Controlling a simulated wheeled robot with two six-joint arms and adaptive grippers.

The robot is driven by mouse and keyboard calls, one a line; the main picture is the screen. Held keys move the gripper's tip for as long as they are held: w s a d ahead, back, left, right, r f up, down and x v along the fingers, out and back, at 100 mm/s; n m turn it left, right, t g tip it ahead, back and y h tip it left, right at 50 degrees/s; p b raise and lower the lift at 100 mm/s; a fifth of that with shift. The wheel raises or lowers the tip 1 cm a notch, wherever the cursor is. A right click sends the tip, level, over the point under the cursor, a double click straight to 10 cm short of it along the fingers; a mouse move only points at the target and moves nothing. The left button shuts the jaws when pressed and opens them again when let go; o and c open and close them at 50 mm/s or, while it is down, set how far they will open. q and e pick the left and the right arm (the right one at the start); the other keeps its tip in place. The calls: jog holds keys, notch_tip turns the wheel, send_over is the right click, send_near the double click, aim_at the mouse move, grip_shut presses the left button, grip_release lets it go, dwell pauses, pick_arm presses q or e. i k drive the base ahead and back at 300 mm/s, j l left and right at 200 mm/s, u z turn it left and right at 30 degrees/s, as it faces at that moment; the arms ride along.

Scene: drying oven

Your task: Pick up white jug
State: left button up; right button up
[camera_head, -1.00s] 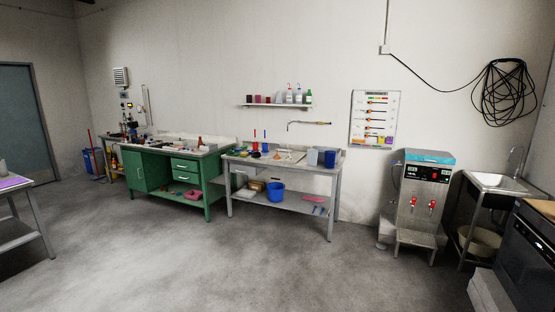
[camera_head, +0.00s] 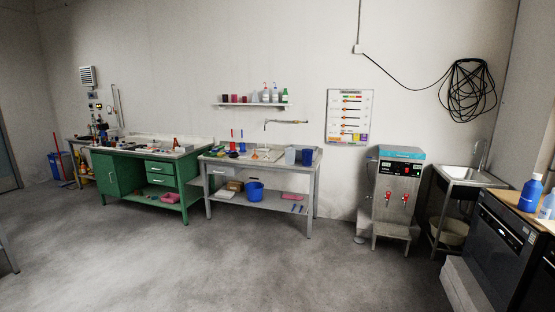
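A pale, whitish-grey container (camera_head: 290,156), possibly the white jug, stands upright at the right end of the grey metal table (camera_head: 262,194) across the room. It is too small to make out a handle or spout. A blue container (camera_head: 307,157) stands just right of it. Neither of my grippers is in view.
A green workbench (camera_head: 120,174) joins the table on the left. A steel machine with red taps (camera_head: 396,190), a sink (camera_head: 470,176) and a dark appliance (camera_head: 497,255) with a blue bottle (camera_head: 530,194) on top stand to the right. The middle floor is clear.

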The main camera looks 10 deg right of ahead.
aim_at(290, 153)
jog(key=i+l+z, duration=0.2)
jog(key=z, duration=0.3)
jog(key=i+l+z, duration=0.2)
jog(key=z, duration=0.3)
jog(key=i+j, duration=0.05)
